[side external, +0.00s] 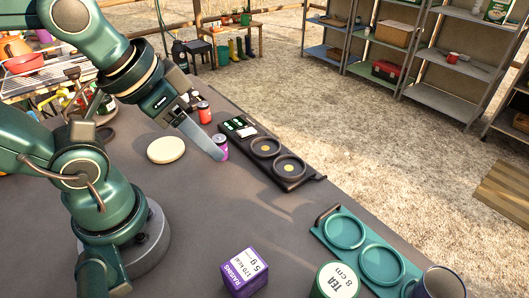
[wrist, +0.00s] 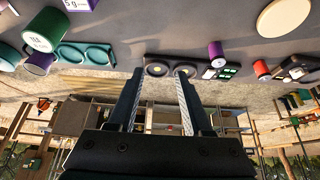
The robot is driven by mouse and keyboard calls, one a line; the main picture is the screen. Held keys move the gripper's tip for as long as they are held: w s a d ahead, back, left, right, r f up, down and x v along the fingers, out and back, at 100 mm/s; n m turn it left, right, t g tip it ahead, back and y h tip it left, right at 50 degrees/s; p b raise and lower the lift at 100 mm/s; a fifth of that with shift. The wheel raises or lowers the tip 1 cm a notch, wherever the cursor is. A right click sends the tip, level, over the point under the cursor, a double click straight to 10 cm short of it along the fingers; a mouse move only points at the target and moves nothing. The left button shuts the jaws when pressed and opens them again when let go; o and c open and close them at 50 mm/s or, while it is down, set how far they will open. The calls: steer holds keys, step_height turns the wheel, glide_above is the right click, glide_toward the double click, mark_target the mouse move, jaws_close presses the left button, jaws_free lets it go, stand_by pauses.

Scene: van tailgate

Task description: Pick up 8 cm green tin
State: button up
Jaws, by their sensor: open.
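The green tin (side external: 337,283), its white label reading "TEA 8 cm", stands at the bottom edge of the side view, partly cut off. It also shows at the upper left of the wrist view (wrist: 42,30). My gripper (side external: 215,150) is in the air over the far part of the table, well away from the tin. In the wrist view my gripper's two fingers (wrist: 159,73) are apart with nothing between them.
A teal tray (side external: 380,262) with ring holders and a mug (side external: 440,284) are beside the tin. A purple box (side external: 244,272) is left of it. A black two-ring tray (side external: 290,185), purple tin (side external: 221,150), red tin (side external: 204,114) and cream disc (side external: 166,149) are near my gripper. The middle table is clear.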

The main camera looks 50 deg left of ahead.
steer(key=o, duration=0.7)
steer(key=shift+o, duration=0.2)
steer(key=shift+r, duration=0.1)
